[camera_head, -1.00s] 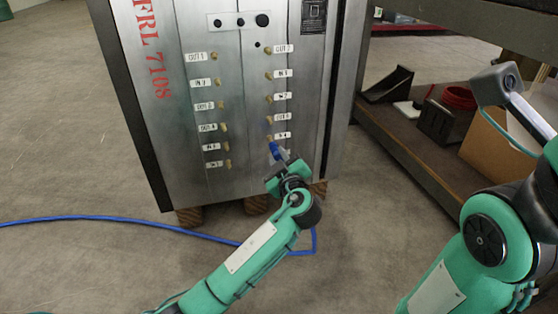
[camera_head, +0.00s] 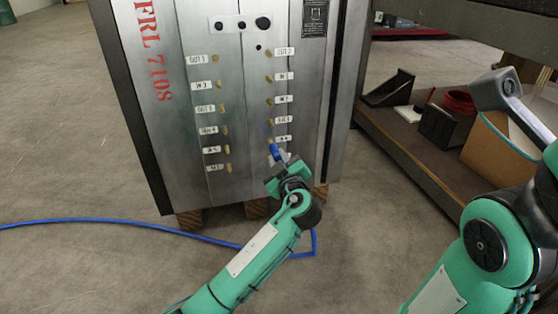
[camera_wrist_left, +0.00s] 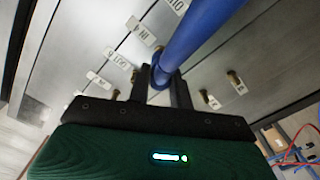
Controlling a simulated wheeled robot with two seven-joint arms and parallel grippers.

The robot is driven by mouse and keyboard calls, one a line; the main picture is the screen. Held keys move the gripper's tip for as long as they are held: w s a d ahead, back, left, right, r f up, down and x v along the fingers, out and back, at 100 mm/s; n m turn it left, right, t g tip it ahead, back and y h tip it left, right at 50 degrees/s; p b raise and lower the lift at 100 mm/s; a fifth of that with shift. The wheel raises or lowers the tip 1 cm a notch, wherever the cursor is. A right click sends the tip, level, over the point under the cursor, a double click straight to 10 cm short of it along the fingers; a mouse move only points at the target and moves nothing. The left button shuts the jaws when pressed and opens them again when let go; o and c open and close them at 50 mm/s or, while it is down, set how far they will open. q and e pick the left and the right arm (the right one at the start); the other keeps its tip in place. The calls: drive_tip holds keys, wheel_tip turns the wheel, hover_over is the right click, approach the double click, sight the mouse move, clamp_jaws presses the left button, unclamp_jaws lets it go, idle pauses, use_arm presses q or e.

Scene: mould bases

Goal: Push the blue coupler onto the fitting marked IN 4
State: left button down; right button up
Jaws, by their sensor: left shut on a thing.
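The blue coupler (camera_head: 274,149) is at the end of a blue hose. My left gripper (camera_head: 279,158) is shut on it, in front of the lower right of the metal panel. The wrist view shows the coupler (camera_wrist_left: 160,76) between the two dark fingers, with the hose rising past the camera. The label IN 4 (camera_head: 283,139) is the lowest in the right column. Its brass fitting (camera_head: 269,141) is just above and left of the coupler's tip. I cannot tell whether they touch; the wrist view hides the tip. My right gripper is out of view.
The steel mould base (camera_head: 240,180) carries two columns of labelled brass fittings and stands on wooden blocks (camera_head: 190,219). The blue hose (camera_head: 90,218) lies along the floor at left. A shelf (camera_head: 410,150) with a red coil (camera_head: 459,101) and dark brackets stands at right.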

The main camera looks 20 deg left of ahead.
use_arm(q)
drive_tip(key=shift+x, duration=1.35)
idle(1.0)
drive_tip(key=c, duration=0.8)
unclamp_jaws()
drive_tip(key=shift+o, duration=0.2)
